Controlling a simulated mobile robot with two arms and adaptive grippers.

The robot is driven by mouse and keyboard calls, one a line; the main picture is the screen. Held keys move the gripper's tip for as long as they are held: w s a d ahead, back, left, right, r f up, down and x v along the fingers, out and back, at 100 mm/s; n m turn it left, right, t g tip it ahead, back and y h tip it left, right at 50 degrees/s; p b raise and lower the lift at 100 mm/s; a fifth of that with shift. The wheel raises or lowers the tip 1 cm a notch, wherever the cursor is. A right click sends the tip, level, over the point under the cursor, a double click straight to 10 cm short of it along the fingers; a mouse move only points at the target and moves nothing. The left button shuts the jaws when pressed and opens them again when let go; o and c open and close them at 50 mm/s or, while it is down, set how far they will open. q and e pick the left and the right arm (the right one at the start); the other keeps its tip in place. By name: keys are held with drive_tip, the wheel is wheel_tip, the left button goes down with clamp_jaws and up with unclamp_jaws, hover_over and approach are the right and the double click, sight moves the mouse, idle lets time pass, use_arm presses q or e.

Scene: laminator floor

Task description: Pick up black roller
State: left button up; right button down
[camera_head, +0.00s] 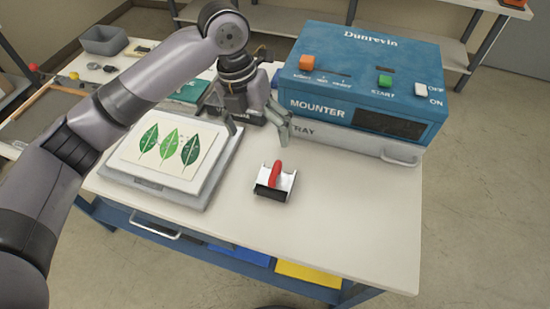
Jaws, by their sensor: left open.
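The black roller (269,192) lies on the white table top (330,215), in front of the blue machine. It has a red handle and a light metal frame. My left gripper (258,133) is open and empty, fingers pointing down, behind the roller and apart from it. It is between the picture tray and the machine. My right gripper is not in view.
A tray (160,188) with a print of three green leaves (168,146) stands left of the roller. The blue "Mounter" machine (330,103) with its tray front stands behind right. A grey bin (103,40) is at the far left. The table's front right is clear.

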use_arm(q)
drive_tip(key=p, duration=0.2)
hover_over(274, 178)
drive_tip(key=w+a, duration=0.2)
wheel_tip(274, 178, down, 7)
drive_tip(key=shift+w+d+f, duration=0.1)
drive_tip(key=shift+w, duration=0.05)
drive_tip(key=f, duration=0.3)
drive_tip(key=shift+w+d+p, duration=0.1)
drive_tip(key=shift+d+p, duration=0.2)
drive_tip(key=shift+p, duration=0.1)
drive_tip(key=shift+d+f, duration=0.1)
drive_tip(key=shift+f, duration=0.55)
drive_tip(key=shift+f+p, duration=0.2)
drive_tip(key=shift+p, duration=0.1)
drive_tip(key=f+p, duration=0.1)
drive_tip(key=f, duration=0.1)
drive_tip(key=d+f, duration=0.1)
drive_tip(key=f, duration=0.1)
drive_tip(key=shift+f+p, duration=0.2)
drive_tip(key=shift+p, duration=0.2)
drive_tip(key=shift+f, duration=0.2)
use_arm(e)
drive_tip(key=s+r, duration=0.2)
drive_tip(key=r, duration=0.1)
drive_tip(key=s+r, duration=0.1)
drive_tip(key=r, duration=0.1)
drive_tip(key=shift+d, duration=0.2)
use_arm(q)
drive_tip(key=shift+c, duration=0.6)
